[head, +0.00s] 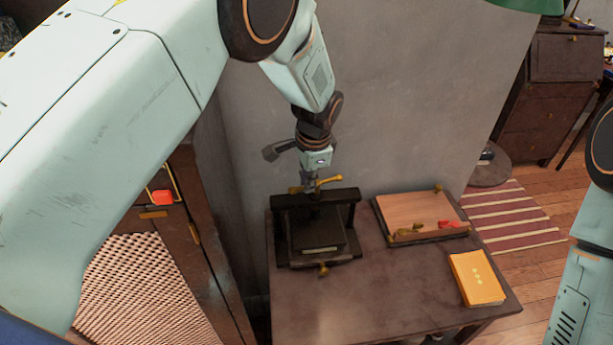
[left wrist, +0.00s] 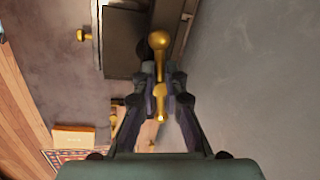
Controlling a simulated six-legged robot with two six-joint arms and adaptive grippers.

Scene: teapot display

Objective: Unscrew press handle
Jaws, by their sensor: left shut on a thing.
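A dark book press (head: 347,212) stands on the small table's back left part. Its brass handle (head: 330,181) sits at the top of the press, above the crossbar. My left gripper (head: 309,181) comes down from above and is shut on the middle of the handle. In the left wrist view the handle (left wrist: 158,42) shows a round knob beyond the fingers, and its other end shows between the fingers of my left gripper (left wrist: 160,78). A dark plate lies inside the press frame. My right gripper is out of view.
The table (head: 390,285) also bears a wooden board in a dark frame (head: 400,204) with brass knobs and a small red thing (head: 453,223). A yellow book (head: 477,279) lies near the right edge. A grey wall (head: 400,100) rises close behind. The table's front middle is clear.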

